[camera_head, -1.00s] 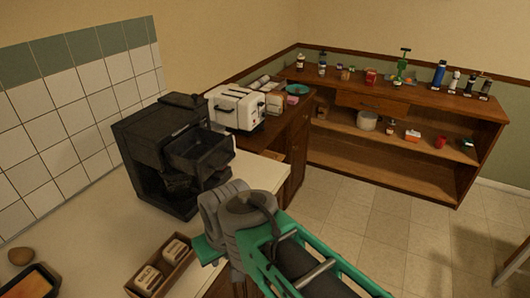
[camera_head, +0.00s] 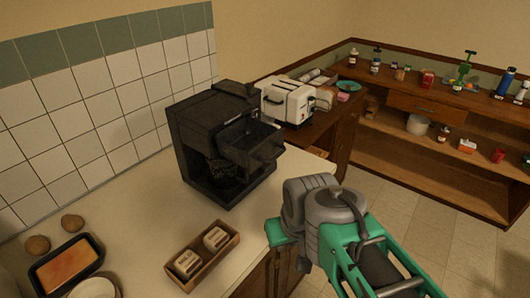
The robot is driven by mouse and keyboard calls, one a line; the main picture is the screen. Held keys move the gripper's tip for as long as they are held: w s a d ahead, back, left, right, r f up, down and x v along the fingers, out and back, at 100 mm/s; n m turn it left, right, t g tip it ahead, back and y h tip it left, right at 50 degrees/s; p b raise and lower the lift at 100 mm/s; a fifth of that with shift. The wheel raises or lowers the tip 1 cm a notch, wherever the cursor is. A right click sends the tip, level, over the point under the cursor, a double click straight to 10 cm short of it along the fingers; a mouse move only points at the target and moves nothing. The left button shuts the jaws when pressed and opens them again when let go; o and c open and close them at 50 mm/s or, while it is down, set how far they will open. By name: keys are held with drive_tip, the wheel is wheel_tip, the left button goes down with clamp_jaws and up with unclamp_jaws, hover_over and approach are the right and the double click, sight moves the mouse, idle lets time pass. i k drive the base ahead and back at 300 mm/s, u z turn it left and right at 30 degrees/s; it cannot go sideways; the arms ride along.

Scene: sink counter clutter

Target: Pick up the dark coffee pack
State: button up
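A brown open box (camera_head: 230,244) stands on the counter in the head view. It holds two small packs side by side, a nearer one (camera_head: 187,262) and a farther one (camera_head: 216,238). Both have pale tops with dark markings too small to read. I cannot tell whether either is the dark coffee pack, and no other pack on the counter can be identified as it. My green and grey arm reaches up from the lower right, beside the counter's front edge and to the right of the box. My gripper's fingers do not show.
A black coffee machine (camera_head: 215,135) stands behind the box against the tiled wall. A loaf tin (camera_head: 68,262), two brown round items (camera_head: 38,244) and a bowl (camera_head: 94,289) are at the left. A white toaster (camera_head: 287,101) is farther back. Bare counter (camera_head: 135,240) lies left of the box.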

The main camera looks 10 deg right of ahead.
sight(215, 240)
drive_tip(key=z, duration=1)
drive_tip(key=k, duration=1.25)
drive_tip(key=u, duration=1.55)
drive_tip(key=i, duration=0.5)
drive_tip(key=u, duration=0.1)
